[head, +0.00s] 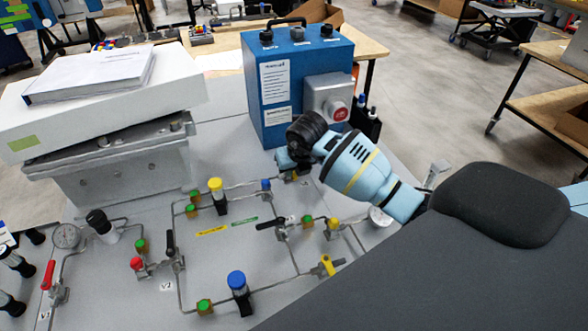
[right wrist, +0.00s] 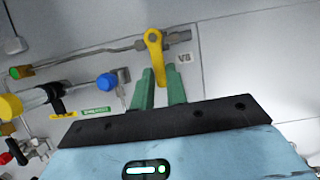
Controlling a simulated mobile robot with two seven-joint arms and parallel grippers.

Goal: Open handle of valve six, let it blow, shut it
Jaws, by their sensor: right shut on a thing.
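The yellow lever handle of valve six (right wrist: 154,52) stands between my right gripper's green fingers (right wrist: 160,76) in the right wrist view. The V6 label (right wrist: 184,58) is just right of it. The handle points from its pivot down toward my gripper, roughly across the pipe (right wrist: 110,52). My right gripper is shut on the handle's lower end. In the head view my right gripper (head: 287,162) is at the panel's back right, in front of the blue box, and the handle is mostly hidden there. My left gripper is not in view.
A blue box (head: 268,75) with a red button (head: 340,112) stands close behind my right gripper. A blue knob (right wrist: 107,80) is left of the handle.

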